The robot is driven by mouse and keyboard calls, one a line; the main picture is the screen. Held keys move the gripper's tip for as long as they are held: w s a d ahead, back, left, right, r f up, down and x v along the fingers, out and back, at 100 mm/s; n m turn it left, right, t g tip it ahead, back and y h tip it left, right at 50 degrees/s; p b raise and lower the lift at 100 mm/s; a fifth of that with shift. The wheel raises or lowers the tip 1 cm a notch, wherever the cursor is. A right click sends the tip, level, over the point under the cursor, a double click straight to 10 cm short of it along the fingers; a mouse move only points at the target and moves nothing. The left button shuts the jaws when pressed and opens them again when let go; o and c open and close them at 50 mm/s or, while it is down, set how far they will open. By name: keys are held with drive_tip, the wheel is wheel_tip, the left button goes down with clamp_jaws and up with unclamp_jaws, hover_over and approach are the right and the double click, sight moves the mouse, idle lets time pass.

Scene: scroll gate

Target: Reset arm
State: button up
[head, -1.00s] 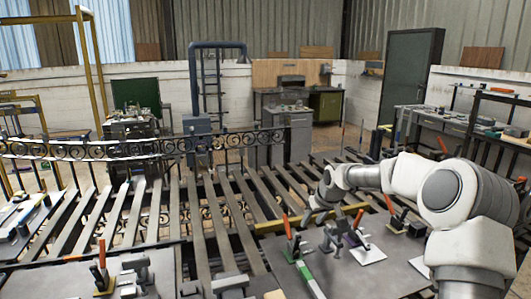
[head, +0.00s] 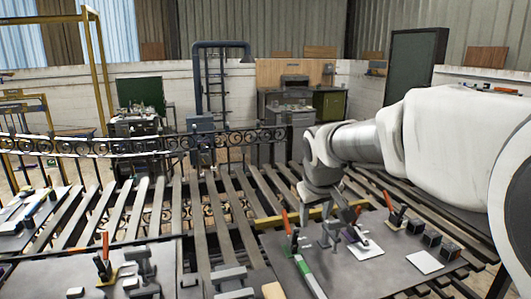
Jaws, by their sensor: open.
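My arm reaches in from the right edge in the head view, over the right-hand work plate (head: 350,272). My gripper (head: 346,212) hangs from the pale wrist above the far part of this plate, close to a clamp with a red handle. It is open, and I see nothing held in it. The fingers are small and dark against the clutter, so their exact gap is hard to make out. The scroll gate (head: 130,145) with its dark curls stands behind the slatted bench.
Red-handled clamps stand on the right plate (head: 288,232) and left plate (head: 103,262). Several small dark cubes (head: 432,239) and a white square (head: 425,262) lie at right. A green-and-white bar (head: 308,275) lies in front. Bare slats (head: 215,235) run between the plates.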

drive_tip(key=s+d+m, duration=0.2)
drive_tip(key=s+m, duration=0.1)
drive_tip(key=s, duration=2.3)
drive_tip(key=shift+d+f+m+y+p, duration=0.15)
drive_tip(key=shift+d+m+y+p, duration=0.1)
drive_tip(key=shift+m+y+p, duration=0.15)
